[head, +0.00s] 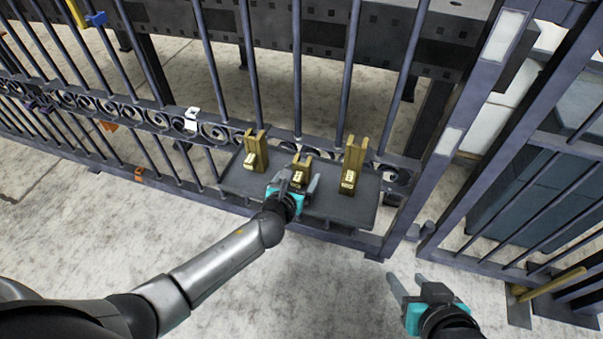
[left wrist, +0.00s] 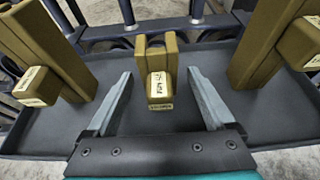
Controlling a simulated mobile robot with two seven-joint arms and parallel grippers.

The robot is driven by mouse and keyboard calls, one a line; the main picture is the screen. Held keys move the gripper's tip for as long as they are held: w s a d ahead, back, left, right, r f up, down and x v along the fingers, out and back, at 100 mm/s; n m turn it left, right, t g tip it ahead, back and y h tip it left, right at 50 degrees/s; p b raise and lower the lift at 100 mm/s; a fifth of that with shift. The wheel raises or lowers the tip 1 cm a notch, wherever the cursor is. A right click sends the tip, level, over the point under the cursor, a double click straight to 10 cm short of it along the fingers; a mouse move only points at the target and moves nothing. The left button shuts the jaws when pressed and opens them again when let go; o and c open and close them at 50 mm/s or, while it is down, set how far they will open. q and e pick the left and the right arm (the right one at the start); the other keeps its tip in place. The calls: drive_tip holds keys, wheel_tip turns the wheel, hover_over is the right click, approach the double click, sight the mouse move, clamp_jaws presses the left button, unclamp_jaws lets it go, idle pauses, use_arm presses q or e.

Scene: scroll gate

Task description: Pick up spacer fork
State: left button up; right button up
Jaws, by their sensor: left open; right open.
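Three brass-coloured two-pronged forks stand on a dark tray (head: 325,207) at the gate: a left fork (head: 256,150), a short middle fork (head: 301,168) and a tall right fork (head: 354,160). Each has a pale label on its front block. I cannot tell from the labels which one is the spacer fork. My left gripper (head: 299,181) is open over the tray. In the left wrist view its fingers lie on either side of the middle fork (left wrist: 159,87), with gaps on both sides. My right gripper (head: 404,277) is open and empty, low right, away from the tray.
Dark vertical gate bars and a scrollwork band (head: 75,101) run behind the tray. Small coloured tags, including a white one (head: 191,118), hang on the gate at left. A gate post (head: 447,142) stands right of the tray. The pale floor in front is clear.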

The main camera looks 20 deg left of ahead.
use_arm(q)
clamp_jaws()
idle(0.7)
drive_tip(key=shift+r, duration=0.1)
